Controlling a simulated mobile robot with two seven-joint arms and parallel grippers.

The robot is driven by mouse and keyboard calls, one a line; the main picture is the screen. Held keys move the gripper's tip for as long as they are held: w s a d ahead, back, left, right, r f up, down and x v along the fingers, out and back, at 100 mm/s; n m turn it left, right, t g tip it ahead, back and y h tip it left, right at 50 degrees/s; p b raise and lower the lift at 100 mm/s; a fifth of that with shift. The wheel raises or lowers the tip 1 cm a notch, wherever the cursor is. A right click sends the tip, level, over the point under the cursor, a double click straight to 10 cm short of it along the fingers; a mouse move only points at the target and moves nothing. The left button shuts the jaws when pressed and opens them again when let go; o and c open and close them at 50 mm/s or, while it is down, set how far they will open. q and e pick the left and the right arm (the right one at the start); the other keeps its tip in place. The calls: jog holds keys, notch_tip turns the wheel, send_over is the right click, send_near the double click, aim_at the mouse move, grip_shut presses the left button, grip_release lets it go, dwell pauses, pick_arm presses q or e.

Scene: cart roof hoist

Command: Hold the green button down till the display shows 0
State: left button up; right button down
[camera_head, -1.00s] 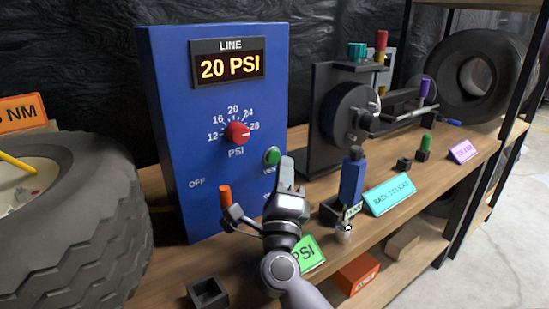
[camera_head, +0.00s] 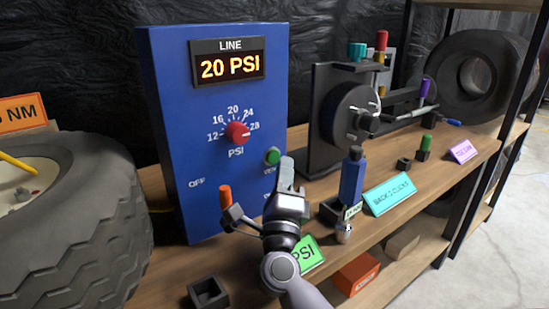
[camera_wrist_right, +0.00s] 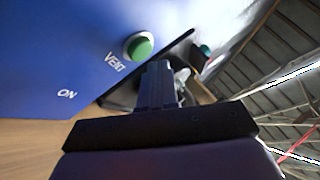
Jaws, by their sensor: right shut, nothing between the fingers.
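The green button (camera_head: 272,156) sits on the right side of the front of a blue panel (camera_head: 180,130), above the word VENT. It also shows in the right wrist view (camera_wrist_right: 139,46). The display (camera_head: 229,67) at the top of the panel reads 20 PSI under the word LINE. My right gripper (camera_head: 286,164) is shut and empty. Its fingertips are just below and right of the button in the head view. In the wrist view the fingers (camera_wrist_right: 158,70) point toward the panel and appear apart from the button. My left gripper is not in view.
A red knob (camera_head: 237,133) on the panel points near 28. An orange-topped handle (camera_head: 225,197) stands close left of my right gripper. A blue bottle-like tool (camera_head: 352,176) stands to its right, by a teal card (camera_head: 388,193). A large tire (camera_head: 75,215) is at left.

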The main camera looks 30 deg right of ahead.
jog(key=shift+w, duration=0.1)
jog(key=shift+w, duration=0.35)
jog(key=shift+w, duration=0.25)
dwell(0.5)
jog(key=shift+w, duration=0.15)
dwell(0.4)
dwell(0.9)
dwell(0.6)
jog(key=shift+s+p, duration=0.55)
jog(key=shift+s, duration=0.3)
